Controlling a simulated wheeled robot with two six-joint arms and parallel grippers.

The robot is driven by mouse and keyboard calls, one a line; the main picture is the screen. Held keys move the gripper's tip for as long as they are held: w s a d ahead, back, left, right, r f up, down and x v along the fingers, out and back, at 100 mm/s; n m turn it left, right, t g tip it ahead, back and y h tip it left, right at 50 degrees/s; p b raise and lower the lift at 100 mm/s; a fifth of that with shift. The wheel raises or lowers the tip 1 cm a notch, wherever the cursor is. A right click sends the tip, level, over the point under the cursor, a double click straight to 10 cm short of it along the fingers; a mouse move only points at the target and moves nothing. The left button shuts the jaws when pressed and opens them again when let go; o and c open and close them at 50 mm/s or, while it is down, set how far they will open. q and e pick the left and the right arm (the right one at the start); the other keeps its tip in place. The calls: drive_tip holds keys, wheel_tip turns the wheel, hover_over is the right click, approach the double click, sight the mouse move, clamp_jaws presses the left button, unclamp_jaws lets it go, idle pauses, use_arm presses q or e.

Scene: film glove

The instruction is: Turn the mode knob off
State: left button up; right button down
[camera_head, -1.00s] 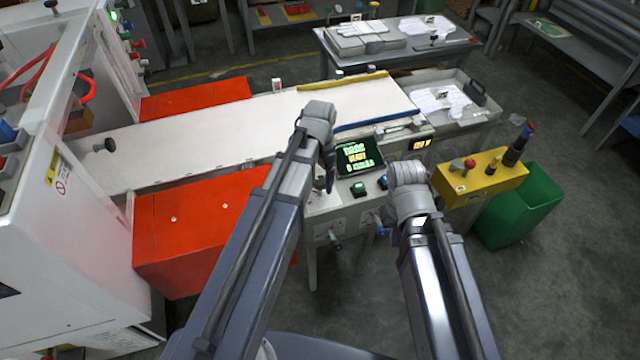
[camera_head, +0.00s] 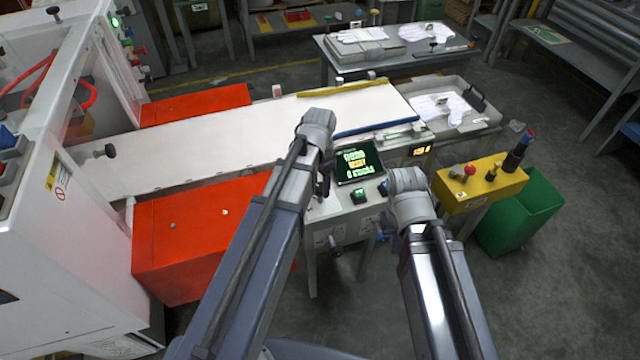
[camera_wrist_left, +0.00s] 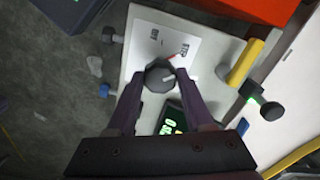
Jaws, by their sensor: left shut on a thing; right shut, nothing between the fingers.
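The mode knob (camera_wrist_left: 160,76) is a dark grey round knob on a white label plate (camera_wrist_left: 195,46) in the left wrist view. My left gripper (camera_wrist_left: 161,73) is shut on the knob, a finger on either side. In the head view my left gripper (camera_head: 323,187) reaches down to the panel (camera_head: 322,208) at the left of the lit screen (camera_head: 358,163); the knob is hidden there. My right arm's wrist stands right of the screen; its fingers are hidden.
A green button (camera_head: 359,193) sits below the screen. A yellow box (camera_head: 474,187) with a red button and a green bin (camera_head: 520,210) stand at the right. A red box (camera_head: 185,235) and the long white table (camera_head: 215,140) lie to the left.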

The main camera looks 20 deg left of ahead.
use_arm(q)
clamp_jaws()
drive_tip(key=n, duration=0.5)
drive_tip(key=shift+n, duration=0.4)
drive_tip(key=n, duration=0.5)
drive_tip(key=shift+n, duration=0.7)
drive_tip(key=o, duration=1.3)
unclamp_jaws()
drive_tip(key=shift+r, duration=0.1)
